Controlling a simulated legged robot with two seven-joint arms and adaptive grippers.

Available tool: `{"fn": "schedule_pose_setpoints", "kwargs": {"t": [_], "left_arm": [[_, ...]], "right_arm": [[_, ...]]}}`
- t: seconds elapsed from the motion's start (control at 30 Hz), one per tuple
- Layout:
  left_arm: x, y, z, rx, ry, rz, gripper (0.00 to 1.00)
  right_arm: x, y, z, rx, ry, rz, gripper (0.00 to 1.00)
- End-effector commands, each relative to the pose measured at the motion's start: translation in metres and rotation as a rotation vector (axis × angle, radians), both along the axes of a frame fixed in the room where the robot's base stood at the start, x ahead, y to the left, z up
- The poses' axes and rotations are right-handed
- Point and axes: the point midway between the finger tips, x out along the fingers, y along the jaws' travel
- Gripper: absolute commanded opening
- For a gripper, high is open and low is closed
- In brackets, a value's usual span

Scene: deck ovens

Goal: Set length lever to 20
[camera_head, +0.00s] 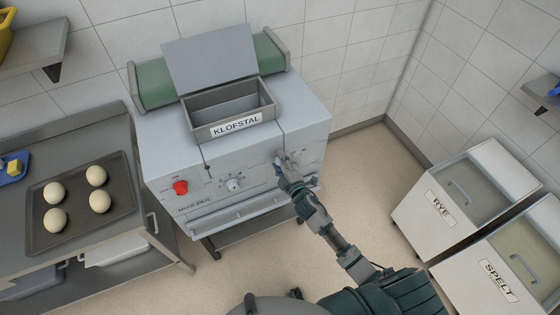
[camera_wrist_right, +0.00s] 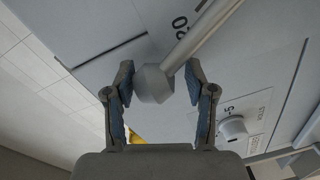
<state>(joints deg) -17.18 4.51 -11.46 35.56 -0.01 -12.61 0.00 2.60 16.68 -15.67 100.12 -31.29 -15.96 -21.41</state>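The moulder (camera_head: 237,160) is a grey machine with a hopper on top. The length lever (camera_wrist_right: 200,40) is a metal rod with a faceted grey knob (camera_wrist_right: 153,84) at its end, in the right wrist view. My right gripper (camera_head: 283,164) is at the right part of the machine's front and hides most of the lever in the head view. In the wrist view its fingers (camera_wrist_right: 160,80) are apart, one on each side of the knob, with a gap on the right side. My left gripper is out of view.
A red knob (camera_head: 181,188) and a white dial (camera_head: 233,185) sit left of my right gripper on the panel; the dial also shows in the wrist view (camera_wrist_right: 232,128). A tray (camera_head: 80,226) with dough balls stands on the left table. RYE (camera_head: 440,208) and SPELT (camera_head: 499,281) bins stand at right.

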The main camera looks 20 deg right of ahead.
Motion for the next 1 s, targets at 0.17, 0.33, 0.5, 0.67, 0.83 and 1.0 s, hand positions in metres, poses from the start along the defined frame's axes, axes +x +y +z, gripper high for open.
{"fn": "schedule_pose_setpoints", "kwargs": {"t": [0.17, 0.33, 0.5, 0.67, 0.83, 1.0], "left_arm": [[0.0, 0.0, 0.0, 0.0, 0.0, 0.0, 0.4], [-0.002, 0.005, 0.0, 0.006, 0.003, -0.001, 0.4], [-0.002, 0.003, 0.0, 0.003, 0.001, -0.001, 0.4], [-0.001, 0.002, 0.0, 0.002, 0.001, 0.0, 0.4], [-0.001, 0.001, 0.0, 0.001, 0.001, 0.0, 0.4], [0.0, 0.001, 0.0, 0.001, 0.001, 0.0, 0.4]], "right_arm": [[0.0, 0.0, 0.002, 0.002, -0.003, 0.001, 0.66], [-0.001, 0.0, 0.003, 0.003, -0.004, 0.0, 0.66], [-0.022, -0.003, 0.002, 0.003, -0.002, 0.0, 0.66], [-0.058, -0.006, 0.003, 0.002, 0.0, 0.001, 0.66], [-0.092, -0.01, 0.005, 0.002, 0.0, 0.001, 0.66], [-0.112, -0.012, 0.006, 0.003, 0.0, 0.001, 0.66]]}}
